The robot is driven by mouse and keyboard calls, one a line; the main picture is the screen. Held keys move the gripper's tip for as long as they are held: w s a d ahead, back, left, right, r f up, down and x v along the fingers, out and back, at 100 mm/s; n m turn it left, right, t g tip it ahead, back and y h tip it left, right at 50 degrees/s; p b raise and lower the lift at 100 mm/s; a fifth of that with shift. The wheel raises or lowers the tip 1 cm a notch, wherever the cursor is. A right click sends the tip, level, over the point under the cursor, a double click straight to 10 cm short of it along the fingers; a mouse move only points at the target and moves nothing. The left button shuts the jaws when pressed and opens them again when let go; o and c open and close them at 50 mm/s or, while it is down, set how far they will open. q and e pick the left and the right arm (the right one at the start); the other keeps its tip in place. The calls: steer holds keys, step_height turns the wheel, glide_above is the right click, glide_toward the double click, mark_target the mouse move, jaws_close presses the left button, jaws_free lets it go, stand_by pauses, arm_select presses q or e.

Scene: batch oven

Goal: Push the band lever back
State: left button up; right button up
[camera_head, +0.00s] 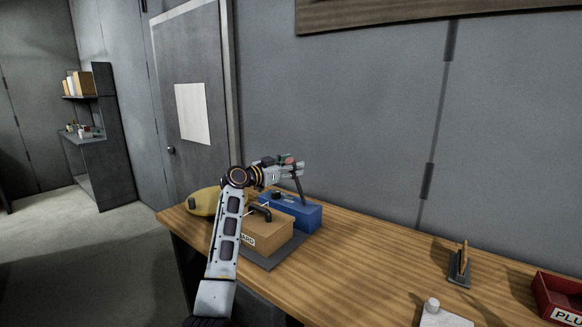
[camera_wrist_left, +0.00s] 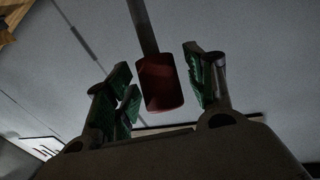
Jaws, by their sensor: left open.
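The band lever (camera_head: 298,188) is a dark rod that rises from a blue box (camera_head: 296,214) on the bench. Its top end is at my left gripper (camera_head: 289,164), which reaches over the box from the left. In the left wrist view the lever's red knob (camera_wrist_left: 160,83) sits on a grey rod between the green-padded fingers. Gaps show between the knob and both sides of my left gripper (camera_wrist_left: 165,88), which is open. Whether the knob touches a pad deeper in is unclear. My right gripper is out of view.
A tan box (camera_head: 262,233) with a dark handle stands on a dark mat just in front of the blue box. A yellow object (camera_head: 201,202) is behind my arm. A small stand (camera_head: 460,266) and a red bin (camera_head: 560,298) are farther right. The bench middle is clear.

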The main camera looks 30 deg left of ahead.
arm_select(q)
steer(key=c, duration=0.6)
jaws_close()
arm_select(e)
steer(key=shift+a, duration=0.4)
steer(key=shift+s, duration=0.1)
